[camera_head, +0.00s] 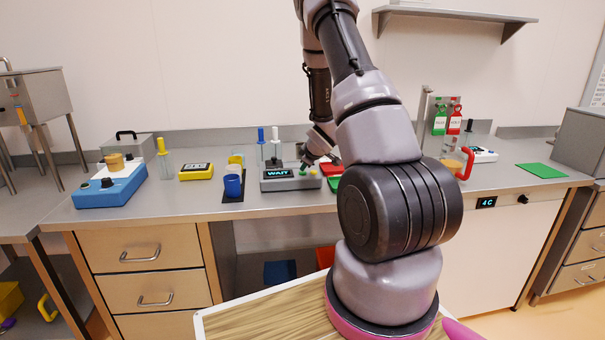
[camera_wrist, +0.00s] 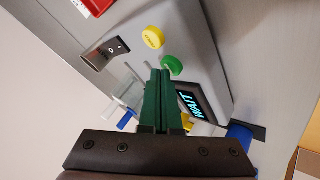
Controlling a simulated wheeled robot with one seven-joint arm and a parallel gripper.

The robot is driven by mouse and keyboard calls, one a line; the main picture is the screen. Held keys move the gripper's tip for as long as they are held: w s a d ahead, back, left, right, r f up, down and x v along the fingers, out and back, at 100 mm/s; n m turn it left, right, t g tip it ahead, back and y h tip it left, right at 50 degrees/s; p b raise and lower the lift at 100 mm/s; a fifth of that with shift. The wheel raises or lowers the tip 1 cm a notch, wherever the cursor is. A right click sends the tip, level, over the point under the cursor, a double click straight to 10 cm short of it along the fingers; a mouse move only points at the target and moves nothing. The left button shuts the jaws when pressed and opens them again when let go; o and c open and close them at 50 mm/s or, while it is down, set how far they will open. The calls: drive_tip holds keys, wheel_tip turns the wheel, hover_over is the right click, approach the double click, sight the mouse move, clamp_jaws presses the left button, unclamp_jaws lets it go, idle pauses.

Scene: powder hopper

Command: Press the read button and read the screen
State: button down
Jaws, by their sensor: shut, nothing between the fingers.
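A grey reader box (camera_head: 290,185) stands on the bench in the head view; its lit screen (camera_head: 280,173) reads WAIT. In the wrist view the screen (camera_wrist: 192,104) also reads WAIT. A green button (camera_wrist: 173,65) and a yellow button (camera_wrist: 153,37) are on its top face. The yellow one bears lettering too small to read surely. My gripper (camera_head: 304,166) is small in the head view.
A blue cup (camera_head: 232,186) stands on a dark mat left of the reader box. A yellow box (camera_head: 196,171) and a blue device (camera_head: 110,187) are further left. Red and green trays lie close on the right, partly behind my arm. A green mat (camera_head: 542,170) lies far right.

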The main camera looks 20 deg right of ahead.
sight(304, 173)
drive_tip(key=shift+r, duration=0.55)
drive_tip(key=shift+r, duration=2.55)
drive_tip(key=s+a+r+m+h, duration=0.1)
drive_tip(key=s+a+r+m, duration=0.3)
drive_tip(key=r, duration=0.5)
drive_tip(key=s+a+r+m, duration=0.1)
drive_tip(key=s+r+m, duration=0.2)
drive_tip(key=s+r, duration=0.55)
drive_tip(key=s+a+r+m+y, duration=0.1)
drive_tip(key=s+a+r, duration=0.2)
drive_tip(key=s, duration=0.4)
drive_tip(key=s+a+r+m+g+y, duration=0.1)
drive_tip(key=s+a+r+m, duration=0.1)
drive_tip(key=s+a, duration=0.4)
drive_tip(key=s+a+r+m+g+y, duration=0.1)
drive_tip(key=s+a+r, duration=0.3)
drive_tip(key=s, duration=0.6)
drive_tip(key=shift+a+r+m+y, duration=0.3)
drive_tip(key=shift+r+m+y, duration=0.15)
drive_tip(key=shift+m, duration=0.25)
